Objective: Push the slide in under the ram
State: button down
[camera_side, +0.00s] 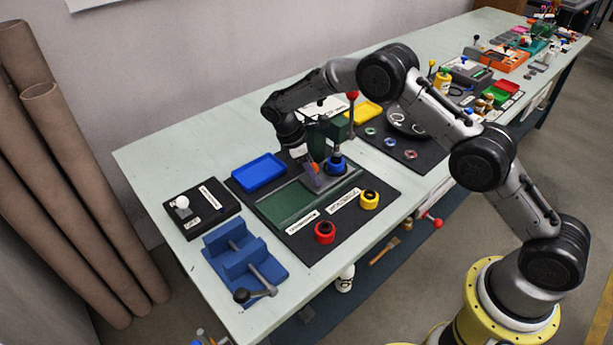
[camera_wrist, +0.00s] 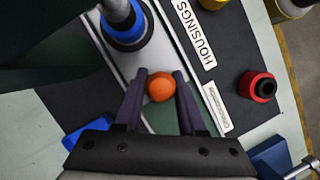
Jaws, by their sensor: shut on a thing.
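The slide (camera_side: 318,182) is a grey plate in a green track (camera_side: 285,202) on the dark press mat. It also shows in the wrist view (camera_wrist: 155,52). Its orange knob (camera_wrist: 161,87) sits between the fingers of my gripper (camera_wrist: 160,84), which is shut on it. The knob (camera_side: 314,168) also shows in the side view. A blue ring-shaped housing (camera_wrist: 128,35) sits on the slide's far end. The ram (camera_wrist: 117,10) appears right above that housing; I cannot tell how well they line up. The green press (camera_side: 330,130) stands behind, with a red-knobbed lever (camera_side: 351,96).
A blue tray (camera_side: 259,172) is left of the track. Red (camera_side: 325,233) and yellow (camera_side: 369,199) housings stand in front, by the labels. A blue vise (camera_side: 243,260) and a black board with a white knob (camera_side: 182,203) lie further left. The track's left part is clear.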

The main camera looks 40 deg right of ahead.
jog(key=shift+d, duration=0.3)
jog(key=c, duration=0.5)
grip_release()
jog(key=shift+a+r, duration=0.1)
jog(key=shift+a, duration=0.05)
jog(key=shift+w+a+r, duration=0.1)
jog(key=shift+w+r, duration=0.05)
jog(key=shift+r, duration=0.15)
jog(key=v, duration=1.3)
